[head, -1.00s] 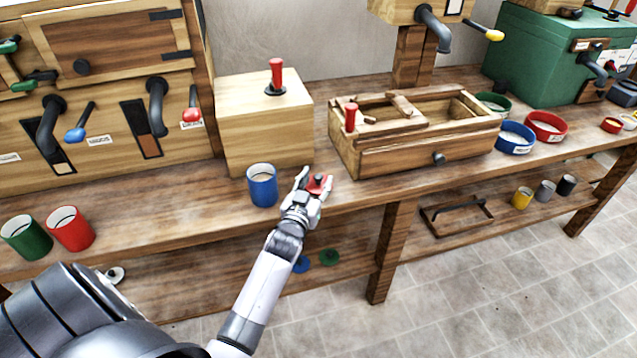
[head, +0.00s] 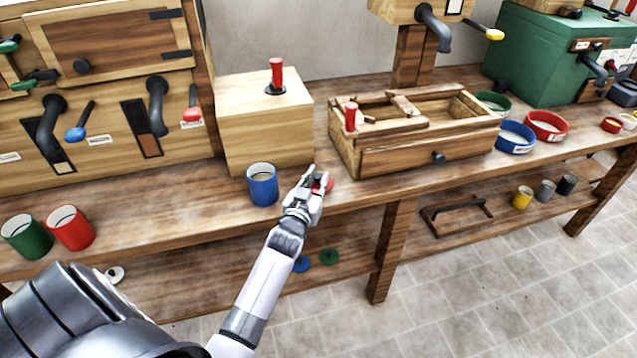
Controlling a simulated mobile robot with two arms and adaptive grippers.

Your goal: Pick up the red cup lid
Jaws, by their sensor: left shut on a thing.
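The red cup lid (head: 329,184) is at the bench's front edge, right of the blue cup, mostly hidden by my gripper. My left gripper (head: 315,176) is closed on it, with a bit of red showing at the right of the fingers. Whether the lid touches the bench top is hard to tell. My right gripper is not in view.
A blue cup (head: 263,190) stands close to the left of my gripper. A red cup (head: 72,229) and green cup (head: 27,238) stand farther left. A wooden box with a red lever (head: 265,120) and a drawer unit (head: 410,150) stand behind. Blue and green lids (head: 329,256) lie on the lower shelf.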

